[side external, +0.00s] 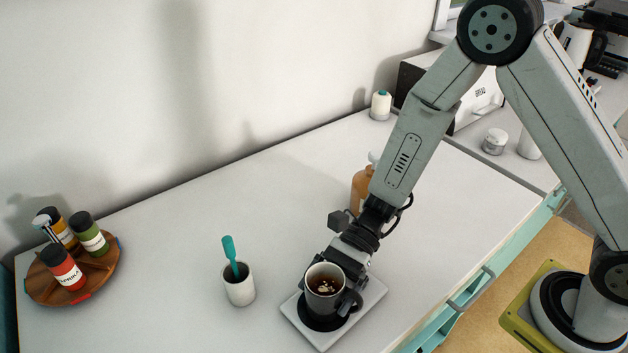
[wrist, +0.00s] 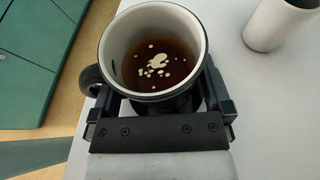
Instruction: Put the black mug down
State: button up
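The black mug (side external: 322,305) has a pale inside and holds dark brown liquid with pale flecks on top. It is upright over a black round disc (side external: 308,319) on a white square plate (side external: 370,303); I cannot tell whether its base touches the disc. In the wrist view the mug (wrist: 112,61) fills the top middle, its handle to the left. My gripper (side external: 341,281) comes from behind the mug in the side view. In the wrist view its fingers (wrist: 157,105) lie on both sides of the mug's body, shut on it; the fingertips are hidden behind the mug.
A white cup (side external: 240,291) with a teal-handled item stands left of the plate. It also shows in the wrist view (wrist: 275,25). A wooden round tray (side external: 40,287) with spice jars is far left. A brown bottle (side external: 360,190) stands behind my arm. The counter's front edge is close on the right.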

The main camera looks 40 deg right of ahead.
aim_at(336, 275)
jog(key=shift+r, duration=0.2)
jog(key=shift+w+d+r, duration=0.2)
jog(key=shift+d, duration=0.3)
jog(key=shift+v, duration=1)
notch_tip(336, 275, up, 7)
jog(key=shift+s, duration=0.1)
